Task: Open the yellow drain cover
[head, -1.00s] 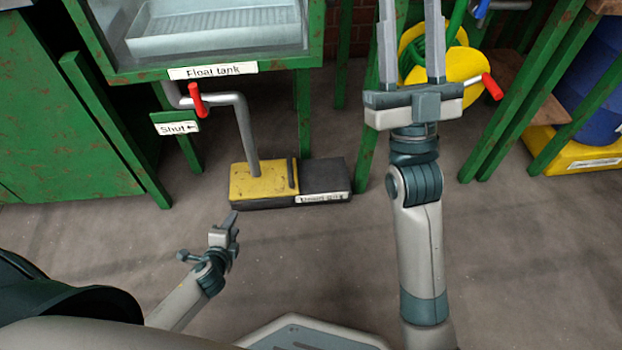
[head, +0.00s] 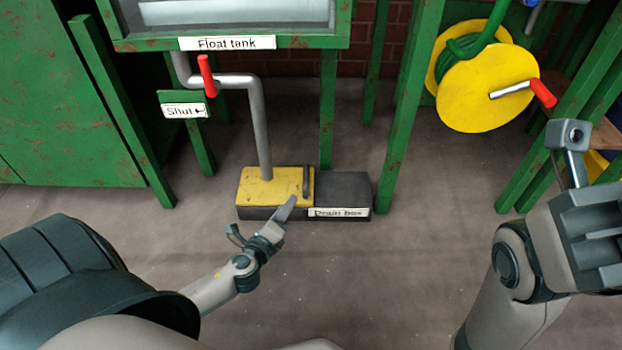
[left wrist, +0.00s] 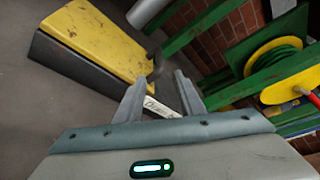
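The yellow drain cover (head: 252,192) lies flat over the left part of the dark drain box (head: 345,188), which bears a "Drain box" label. A dark upright handle (head: 306,181) stands at the cover's right edge. The cover (left wrist: 95,38) and handle (left wrist: 155,66) also show in the left wrist view. My left gripper (head: 288,208) is just in front of the box, near the handle. In the left wrist view its fingers (left wrist: 160,95) are apart with nothing between them, short of the handle. My right gripper (head: 590,240) is at the right edge, its fingers not clearly visible.
A grey pipe (head: 257,120) comes down onto the cover from the float tank (head: 140,43). A red valve lever (head: 207,76) and "Shut" sign (head: 184,110) are above. Green posts (head: 405,120) stand behind and right. A yellow hose reel (head: 485,90) hangs at right. The floor in front is clear.

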